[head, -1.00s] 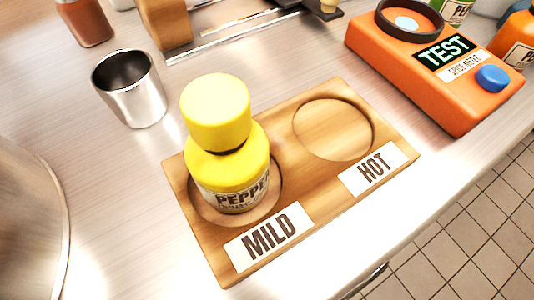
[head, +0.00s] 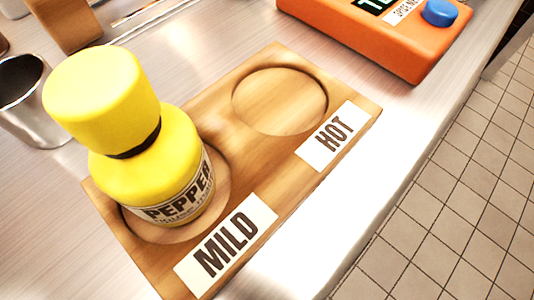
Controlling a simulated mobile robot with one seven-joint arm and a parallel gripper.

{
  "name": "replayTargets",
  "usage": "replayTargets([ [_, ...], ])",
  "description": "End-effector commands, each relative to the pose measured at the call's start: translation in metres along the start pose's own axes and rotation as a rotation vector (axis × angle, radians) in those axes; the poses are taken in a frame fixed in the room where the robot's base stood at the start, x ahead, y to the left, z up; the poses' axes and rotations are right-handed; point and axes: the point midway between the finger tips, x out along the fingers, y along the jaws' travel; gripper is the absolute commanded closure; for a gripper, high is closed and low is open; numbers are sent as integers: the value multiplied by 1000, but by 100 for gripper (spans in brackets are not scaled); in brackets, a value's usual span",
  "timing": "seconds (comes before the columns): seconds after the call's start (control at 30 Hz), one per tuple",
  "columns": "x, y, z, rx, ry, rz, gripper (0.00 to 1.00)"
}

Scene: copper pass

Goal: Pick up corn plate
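No corn plate shows in the head view. My gripper is not in view either. A yellow pepper bottle (head: 150,185) stands upright in the round recess marked MILD on a wooden board (head: 215,125). The recess marked HOT (head: 280,98) on the same board is empty.
A metal cup (head: 32,100) stands at the left, partly hidden by the bottle. An orange tester box (head: 385,38) with a blue knob (head: 440,12) is at the top right. The steel counter ends at the right, above a tiled floor (head: 450,190).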

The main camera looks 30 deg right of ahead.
Motion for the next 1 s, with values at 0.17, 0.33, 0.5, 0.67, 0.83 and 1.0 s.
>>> replayTargets([
  [0.17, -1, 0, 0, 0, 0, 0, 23],
  [0.33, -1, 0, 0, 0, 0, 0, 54],
  [0.5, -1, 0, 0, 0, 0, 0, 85],
  [0.67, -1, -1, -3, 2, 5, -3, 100],
  [0.83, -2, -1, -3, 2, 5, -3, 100],
  [1.0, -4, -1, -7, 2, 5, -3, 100],
])
